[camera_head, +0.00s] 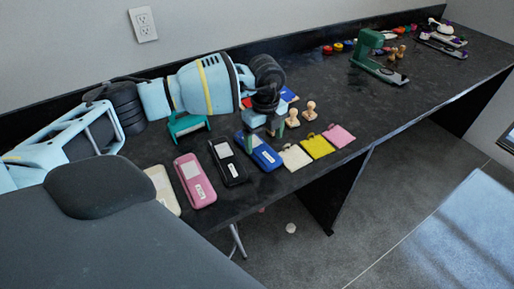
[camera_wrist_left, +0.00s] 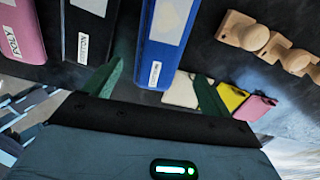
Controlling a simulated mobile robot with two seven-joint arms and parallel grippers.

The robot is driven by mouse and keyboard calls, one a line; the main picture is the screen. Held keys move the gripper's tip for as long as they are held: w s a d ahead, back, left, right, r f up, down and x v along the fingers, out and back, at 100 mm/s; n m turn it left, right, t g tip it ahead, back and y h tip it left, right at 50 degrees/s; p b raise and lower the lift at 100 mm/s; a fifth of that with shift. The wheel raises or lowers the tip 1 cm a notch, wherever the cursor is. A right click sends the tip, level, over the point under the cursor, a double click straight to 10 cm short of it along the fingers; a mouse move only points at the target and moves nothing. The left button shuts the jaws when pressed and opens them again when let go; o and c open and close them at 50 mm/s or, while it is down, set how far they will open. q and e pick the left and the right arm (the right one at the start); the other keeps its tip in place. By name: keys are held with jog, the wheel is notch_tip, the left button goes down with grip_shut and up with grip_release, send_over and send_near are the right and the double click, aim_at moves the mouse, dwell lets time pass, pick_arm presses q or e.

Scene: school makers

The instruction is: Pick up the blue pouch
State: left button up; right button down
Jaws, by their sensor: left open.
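The blue pouch (camera_head: 266,157) lies near the front edge of the black bench, in a row with other coloured pouches. It has a white label and shows large in the left wrist view (camera_wrist_left: 161,52). My left gripper (camera_head: 264,138) is over the blue pouch's far part, with its two green fingers apart. In the left wrist view the open fingers (camera_wrist_left: 158,86) show on either side of the blue pouch's line, with nothing held between them. My gripper partly hides the pouch's far end in the head view. My right gripper is out of view.
A black pouch (camera_head: 229,166) lies close left of the blue one, then a pink pouch (camera_head: 196,186). A small cream pouch (camera_head: 295,158) and a yellow pouch (camera_head: 318,147) lie to the right. Wooden stamps (camera_head: 309,111) stand behind.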

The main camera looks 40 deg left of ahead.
aim_at(262, 151)
pick_arm(q)
jog(key=f, duration=0.4)
jog(key=shift+s+a+f, duration=0.1)
jog(key=shift+a+f, duration=0.1)
jog(key=shift+f, duration=0.15)
jog(key=c, duration=1)
